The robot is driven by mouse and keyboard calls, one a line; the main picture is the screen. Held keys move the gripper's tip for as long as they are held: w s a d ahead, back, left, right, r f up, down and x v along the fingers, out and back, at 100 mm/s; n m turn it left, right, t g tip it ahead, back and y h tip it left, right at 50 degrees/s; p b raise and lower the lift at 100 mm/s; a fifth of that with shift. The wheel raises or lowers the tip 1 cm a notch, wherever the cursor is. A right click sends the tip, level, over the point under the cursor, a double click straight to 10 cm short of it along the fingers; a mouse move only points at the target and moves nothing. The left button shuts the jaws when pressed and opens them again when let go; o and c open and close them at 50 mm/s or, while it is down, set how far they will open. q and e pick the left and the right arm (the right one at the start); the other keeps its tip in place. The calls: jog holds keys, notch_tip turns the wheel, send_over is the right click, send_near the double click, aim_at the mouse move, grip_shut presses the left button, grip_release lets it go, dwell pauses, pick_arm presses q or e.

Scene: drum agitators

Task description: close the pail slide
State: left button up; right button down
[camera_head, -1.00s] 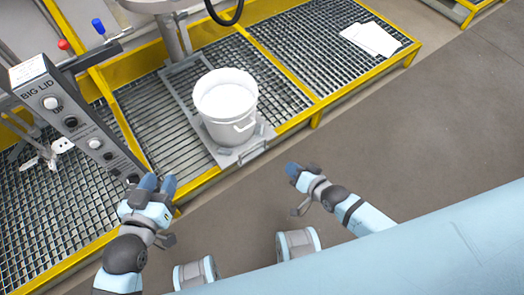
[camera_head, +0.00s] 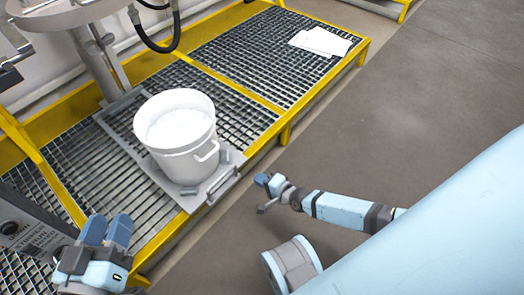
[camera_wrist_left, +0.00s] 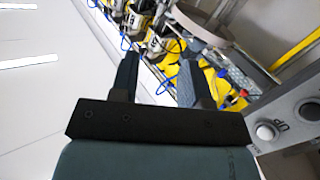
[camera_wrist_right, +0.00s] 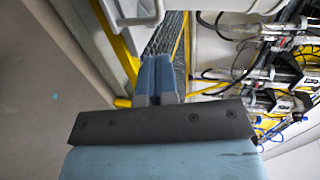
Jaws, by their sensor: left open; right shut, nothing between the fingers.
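A white pail (camera_head: 180,163) with a side handle stands upright on the grey metal pail slide (camera_head: 192,202) in the head view. The slide lies on the grating, and its front end with a bar handle (camera_head: 223,187) reaches the yellow platform edge. My right gripper (camera_head: 264,181) is shut and empty, to the right of that handle with a gap between them. Its closed fingers show in the right wrist view (camera_wrist_right: 157,76). My left gripper (camera_head: 107,228) is open and empty, lower left of the slide; its parted fingers show in the left wrist view (camera_wrist_left: 160,72).
A grey control panel (camera_head: 25,232) is beside my left gripper; its UP button (camera_wrist_left: 266,132) shows in the left wrist view. A metal column (camera_head: 100,62) stands behind the pail. White papers (camera_head: 320,41) lie on the grating. Bare floor (camera_head: 400,120) is open at right.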

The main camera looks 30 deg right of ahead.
aim_at(235, 167)
jog(key=b+x, duration=0.3)
jog(key=x, duration=0.6)
jog(key=shift+w+f+b, duration=0.2)
jog(key=shift+b, duration=0.1)
pick_arm(q)
jog(key=shift+w+a+f+m, duration=0.35)
jog(key=shift+w+m, duration=0.1)
jog(key=shift+m, duration=0.1)
jog(key=shift+w+a+f+m, duration=0.2)
jog(key=shift+w+f+m, duration=0.15)
jog(key=shift+m, duration=0.2)
pick_arm(e)
jog(key=shift+w+a, duration=0.2)
jog(key=shift+w, duration=0.15)
pick_arm(q)
jog(key=shift+w+r+t, duration=0.1)
jog(key=shift+t, duration=0.2)
